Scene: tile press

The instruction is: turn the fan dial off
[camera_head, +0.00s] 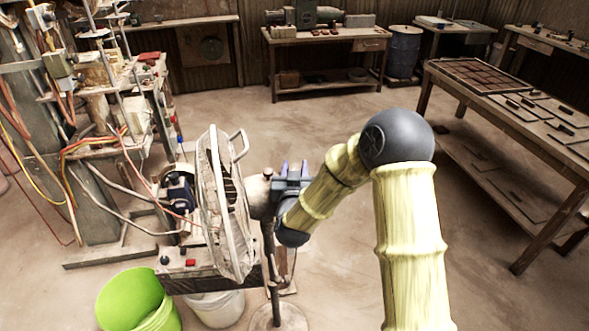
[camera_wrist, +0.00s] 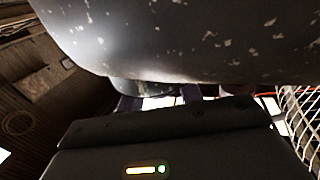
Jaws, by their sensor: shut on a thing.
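The fan (camera_head: 228,205) stands on a pole, its pale wire cage facing left in the head view. A dark grey piece between the fingers appears to be the fan dial (camera_wrist: 150,88). Its marking and setting are hidden.
A green bucket (camera_head: 135,300) and a white bucket (camera_head: 216,307) stand below the fan. A cluttered rack (camera_head: 130,75) with hoses and cables is at left. A wooden table (camera_head: 500,122) with tile trays is at right. Floor between is clear.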

